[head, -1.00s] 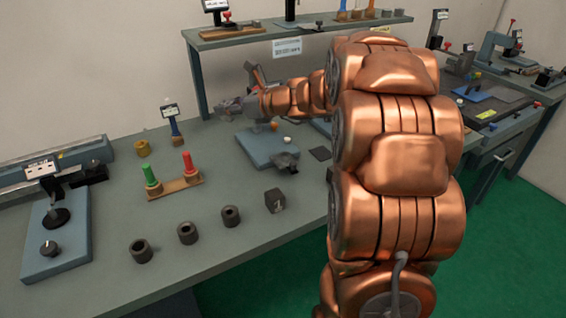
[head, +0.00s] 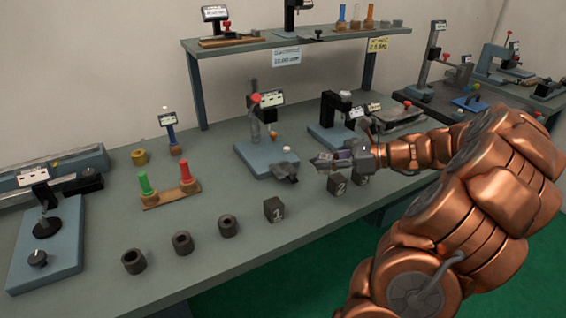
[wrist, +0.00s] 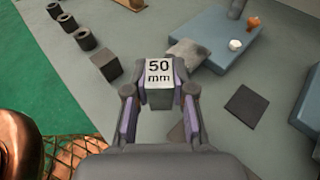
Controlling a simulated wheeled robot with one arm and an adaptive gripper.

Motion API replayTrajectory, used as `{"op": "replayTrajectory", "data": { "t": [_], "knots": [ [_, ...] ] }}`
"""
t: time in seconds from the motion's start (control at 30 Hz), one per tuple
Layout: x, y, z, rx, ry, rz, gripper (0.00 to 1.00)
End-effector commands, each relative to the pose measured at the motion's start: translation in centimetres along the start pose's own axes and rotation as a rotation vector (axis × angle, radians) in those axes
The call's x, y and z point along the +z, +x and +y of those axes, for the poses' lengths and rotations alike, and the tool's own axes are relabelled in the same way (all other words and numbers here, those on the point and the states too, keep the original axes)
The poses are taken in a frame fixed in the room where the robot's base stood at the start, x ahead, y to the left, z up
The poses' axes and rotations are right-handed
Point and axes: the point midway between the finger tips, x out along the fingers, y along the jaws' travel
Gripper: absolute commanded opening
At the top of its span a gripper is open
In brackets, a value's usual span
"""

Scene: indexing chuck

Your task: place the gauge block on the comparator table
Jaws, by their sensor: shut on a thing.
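My gripper (wrist: 158,100) is shut on the gauge block (wrist: 159,72), a grey block with a white "50 mm" label, held upright between purple pads. In the head view my gripper (head: 340,160) is over the bench, right of the front stand; the block is too small there to make out. That stand has a blue base (head: 250,157), a column, a red knob and a small display. Its base (wrist: 222,28) also shows in the wrist view, ahead of the block and apart from it. A grey angular piece (head: 285,179) sits at its front edge. I cannot tell which part is the comparator table.
Dark cubes marked 1 (head: 273,210) and 2 (head: 337,188) stand near the front edge. Several dark rings (head: 182,243) lie left. A dark square (wrist: 245,105) is flat on the bench. A second stand (head: 340,108) is behind my gripper. A shelf (head: 300,43) runs along the back.

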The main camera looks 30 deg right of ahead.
Motion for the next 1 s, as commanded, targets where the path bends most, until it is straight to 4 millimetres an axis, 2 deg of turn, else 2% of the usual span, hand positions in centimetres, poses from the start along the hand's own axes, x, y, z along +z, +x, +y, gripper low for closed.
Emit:
{"op": "replayTrajectory", "data": {
  "t": [0.1, 0.53, 0.7, 0.8, 1.0],
  "knots": [
    [0.8, 2.5, -0.9, 0.007, -0.001, -0.001, 0.0],
    [2.4, 10.7, -4.5, 0.004, -0.002, 0.001, 0.0],
    [2.7, 12.4, -5.4, -0.001, -0.003, 0.0, 0.0],
    [2.6, 12.7, -5.6, -0.001, -0.002, 0.0, 0.0],
    [0.3, 13.5, -5.5, 0.001, 0.004, 0.0, 0.0]
  ]
}}
